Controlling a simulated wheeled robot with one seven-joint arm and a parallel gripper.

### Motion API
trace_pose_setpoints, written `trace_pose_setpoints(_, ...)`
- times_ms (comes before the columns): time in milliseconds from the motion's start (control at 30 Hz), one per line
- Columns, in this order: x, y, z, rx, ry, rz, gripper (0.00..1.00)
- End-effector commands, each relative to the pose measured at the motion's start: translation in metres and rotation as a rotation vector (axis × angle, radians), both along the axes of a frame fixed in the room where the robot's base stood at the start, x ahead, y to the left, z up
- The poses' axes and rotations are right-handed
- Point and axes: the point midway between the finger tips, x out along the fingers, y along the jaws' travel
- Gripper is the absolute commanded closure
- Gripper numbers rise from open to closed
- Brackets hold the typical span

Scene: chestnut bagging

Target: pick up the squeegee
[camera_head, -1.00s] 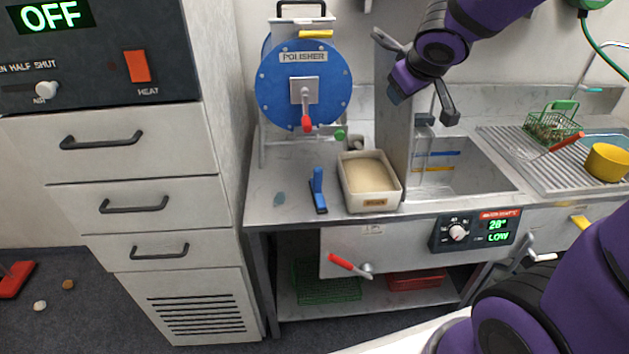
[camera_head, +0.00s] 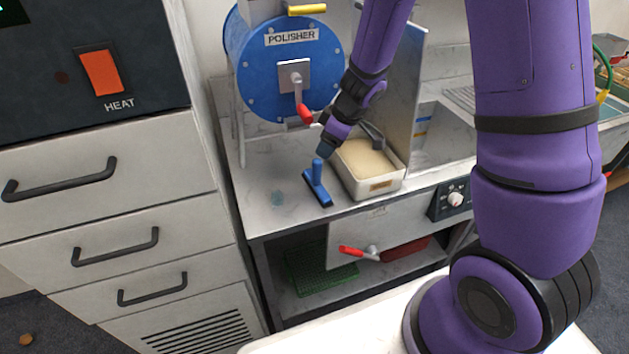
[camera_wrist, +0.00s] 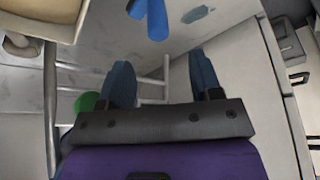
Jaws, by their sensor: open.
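The blue squeegee (camera_head: 318,188) stands on the grey counter, left of the cream-filled tray, with its handle pointing up. My gripper (camera_head: 325,150) is just above the handle, very near its top; I cannot tell in this view whether they touch. In the wrist view, the blue fingers of my gripper (camera_wrist: 161,76) are spread apart with nothing between them. Part of the squeegee (camera_wrist: 157,16) shows there at the top edge, beyond the fingertips and cut off by the frame.
The tray (camera_head: 371,190) stands close to the right of the squeegee. The blue polisher drum (camera_head: 262,85) with a red-handled crank (camera_head: 304,110) stands behind. A bluish patch (camera_head: 277,198) lies on the counter to the left. The counter's front left is clear.

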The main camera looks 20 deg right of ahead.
Motion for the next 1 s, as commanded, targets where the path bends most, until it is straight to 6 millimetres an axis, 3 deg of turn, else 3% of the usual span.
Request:
trace_pose_setpoints(233, 0.008, 0.010, -0.032, 0.000, 0.002, -0.001, 0.41)
trace_pose_setpoints(567, 0.014, 0.015, -0.050, 0.000, 0.000, -0.001, 0.41)
trace_pose_setpoints(1000, 0.026, 0.027, -0.091, -0.001, 0.000, -0.003, 0.41)
